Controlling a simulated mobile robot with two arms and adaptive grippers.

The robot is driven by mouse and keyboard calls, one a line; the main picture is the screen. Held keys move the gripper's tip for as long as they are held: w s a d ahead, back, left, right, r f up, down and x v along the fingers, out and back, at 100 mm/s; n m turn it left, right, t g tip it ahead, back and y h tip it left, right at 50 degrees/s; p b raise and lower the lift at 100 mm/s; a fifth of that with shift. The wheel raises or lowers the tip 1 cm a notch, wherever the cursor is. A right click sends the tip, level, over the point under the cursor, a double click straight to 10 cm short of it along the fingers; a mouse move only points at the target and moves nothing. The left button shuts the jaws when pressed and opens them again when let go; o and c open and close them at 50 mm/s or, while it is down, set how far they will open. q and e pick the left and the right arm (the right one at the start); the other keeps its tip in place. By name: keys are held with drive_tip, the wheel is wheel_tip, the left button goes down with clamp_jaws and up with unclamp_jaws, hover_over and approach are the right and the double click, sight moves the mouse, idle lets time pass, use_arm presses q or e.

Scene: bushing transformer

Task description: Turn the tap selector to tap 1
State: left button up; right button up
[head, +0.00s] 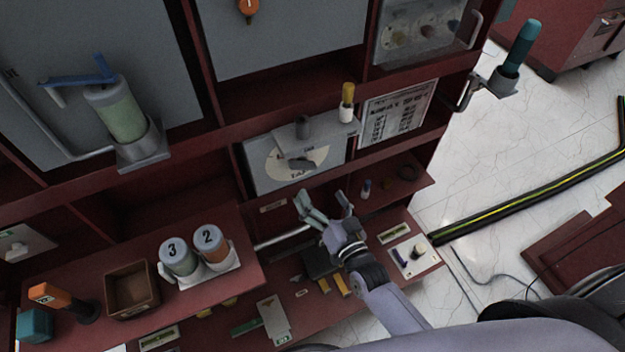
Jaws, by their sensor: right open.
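The tap selector (268,178) is a grey panel with a white, marked dial face and a dark grey knob (302,164), set in the dark red cabinet near the middle of the head view. The dial's markings are too small to read. My right gripper (322,203) is open and empty. Its fingers point toward the panel, and in the picture it sits just below the knob, apart from it. My left gripper is not in view.
A grey ledge above the dial carries a dark peg (303,126) and a yellow-and-white bottle-like piece (347,103). A printed sheet (398,113) is to the right.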

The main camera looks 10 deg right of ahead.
drive_tip(key=shift+s+d, duration=0.25)
drive_tip(key=shift+s, duration=0.9)
drive_tip(key=s+d+f+n+g, duration=0.1)
drive_tip(key=s+f+g, duration=0.25)
drive_tip(key=f, duration=0.55)
drive_tip(key=s+d+f+n+g+h, duration=0.1)
drive_tip(key=s+f+g, duration=0.1)
drive_tip(key=s+f, duration=0.5)
drive_tip(key=s+d+f+n+g, duration=0.1)
drive_tip(key=s+f+g, duration=0.15)
drive_tip(key=f, duration=0.85)
drive_tip(key=s+d+f+n+g, duration=0.1)
drive_tip(key=s+d+f+g, duration=0.1)
drive_tip(key=s, duration=0.6)
drive_tip(key=s+d+f+n+g+h, duration=0.1)
drive_tip(key=s+d+f+g, duration=0.1)
drive_tip(key=s+f, duration=0.5)
drive_tip(key=s+d+f+n+g+h, duration=0.1)
drive_tip(key=s+f+g, duration=0.3)
drive_tip(key=s, duration=0.6)
drive_tip(key=shift+s+d+f+g, duration=0.2)
drive_tip(key=shift+d+f+g, duration=0.1)
drive_tip(key=shift+d+f, duration=0.45)
